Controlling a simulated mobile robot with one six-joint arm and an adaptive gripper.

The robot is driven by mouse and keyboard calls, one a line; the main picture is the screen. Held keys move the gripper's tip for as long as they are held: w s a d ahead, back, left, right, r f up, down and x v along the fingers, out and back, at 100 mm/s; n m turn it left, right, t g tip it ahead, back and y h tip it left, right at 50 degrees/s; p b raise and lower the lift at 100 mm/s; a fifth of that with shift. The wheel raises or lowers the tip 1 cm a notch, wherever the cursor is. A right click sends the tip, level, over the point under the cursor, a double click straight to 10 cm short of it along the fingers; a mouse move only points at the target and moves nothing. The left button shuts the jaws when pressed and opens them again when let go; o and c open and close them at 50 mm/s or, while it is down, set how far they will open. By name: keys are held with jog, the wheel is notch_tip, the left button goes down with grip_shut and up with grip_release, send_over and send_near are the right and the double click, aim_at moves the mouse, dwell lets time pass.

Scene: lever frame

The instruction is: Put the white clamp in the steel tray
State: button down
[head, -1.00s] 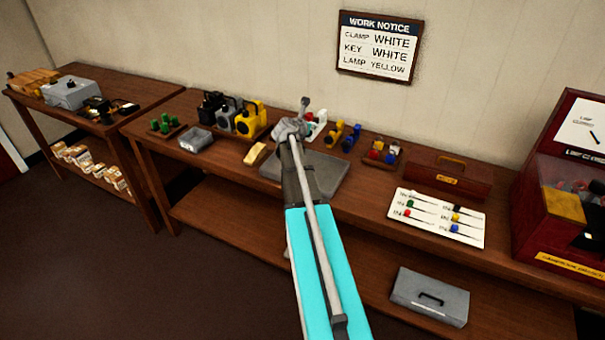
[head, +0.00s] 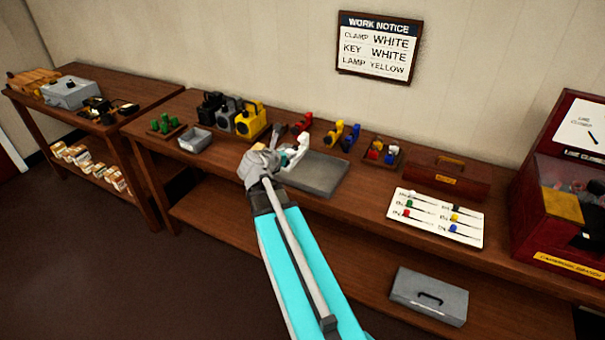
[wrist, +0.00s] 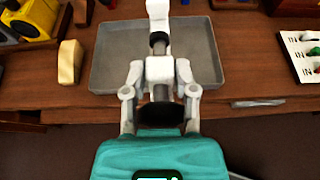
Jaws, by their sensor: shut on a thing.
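The white clamp (head: 298,149) is held in my gripper (head: 287,156), with the arm reaching over the bench from the front. In the wrist view the white clamp (wrist: 159,68) sits between the two fingers of my gripper (wrist: 160,80), and its far end points up the picture. The steel tray (head: 325,178) is a wide, shallow grey tray lying flat on the bench. In the wrist view the clamp overlaps the tray (wrist: 108,65), and the tray looks empty around it. I cannot tell whether the clamp touches the tray floor.
A red clamp (head: 303,122) and yellow and blue ones stand behind the tray. A small grey bin (head: 195,139) and lamps (head: 250,119) stand further left.

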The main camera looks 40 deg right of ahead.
jog(key=w+d+f+b, duration=0.4)
jog(key=w+f+b, duration=0.5)
jog(key=w, duration=0.3)
jog(key=shift+w+d, duration=0.2)
jog(key=shift+d, duration=0.15)
jog(key=shift+f, duration=0.1)
dwell(0.4)
jog(key=shift+w+d+f+b, duration=0.1)
jog(key=shift+w+f+b, duration=0.25)
jog(key=shift+f+b, duration=1.6)
jog(key=shift+b, duration=0.05)
